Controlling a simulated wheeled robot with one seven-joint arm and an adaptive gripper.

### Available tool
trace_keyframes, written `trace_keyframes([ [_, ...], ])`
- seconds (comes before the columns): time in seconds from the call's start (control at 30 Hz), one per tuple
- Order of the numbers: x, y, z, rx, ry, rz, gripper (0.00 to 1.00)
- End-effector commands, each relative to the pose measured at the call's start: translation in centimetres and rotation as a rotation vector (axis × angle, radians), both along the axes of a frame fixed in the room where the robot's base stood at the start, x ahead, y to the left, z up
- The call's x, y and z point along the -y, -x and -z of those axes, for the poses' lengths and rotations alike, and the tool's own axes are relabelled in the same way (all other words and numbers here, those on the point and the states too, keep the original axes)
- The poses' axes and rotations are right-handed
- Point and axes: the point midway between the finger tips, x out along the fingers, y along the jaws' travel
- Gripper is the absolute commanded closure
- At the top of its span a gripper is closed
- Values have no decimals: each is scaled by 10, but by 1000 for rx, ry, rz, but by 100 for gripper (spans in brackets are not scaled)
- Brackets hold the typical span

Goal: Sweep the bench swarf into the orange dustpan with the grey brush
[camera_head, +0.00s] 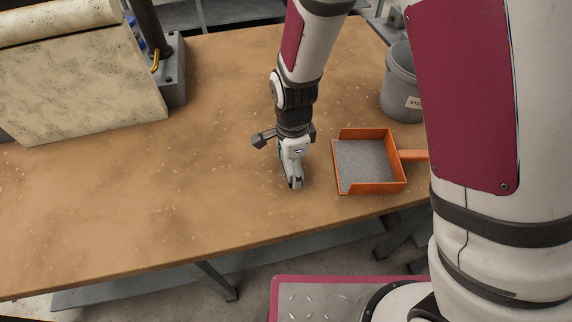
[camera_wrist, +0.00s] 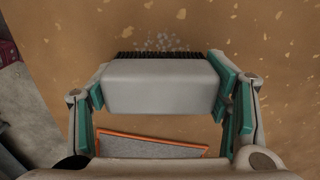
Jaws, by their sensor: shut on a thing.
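My gripper (camera_head: 295,184) is low over the bench, just left of the orange dustpan (camera_head: 398,152). In the wrist view its teal pads are closed on the grey brush (camera_wrist: 160,86), one at each end of the block. Dark bristles show along the brush's far edge. A small cluster of pale grey swarf (camera_wrist: 165,42) lies right at the bristles. The dustpan's orange rim also shows in the wrist view (camera_wrist: 150,138), below the brush. The pan's inside looks speckled grey; I cannot tell whether swarf lies in it. The brush is mostly hidden in the head view.
The wooden bench (camera_head: 110,210) carries scattered pale flecks, and its left and front parts are clear. A grey bucket (camera_head: 398,95) stands behind the dustpan. A stained cream sheet (camera_head: 85,85) and a dark metal post base (camera_head: 173,75) stand at back left.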

Motion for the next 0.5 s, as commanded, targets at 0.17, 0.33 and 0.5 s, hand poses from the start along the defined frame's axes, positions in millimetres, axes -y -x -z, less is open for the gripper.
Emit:
trace_keyframes([
  [0.17,4,-1,-1,1,0,1,52],
  [0.33,-5,2,0,1,0,-2,52],
  [0.5,-17,6,2,0,0,-2,52],
])
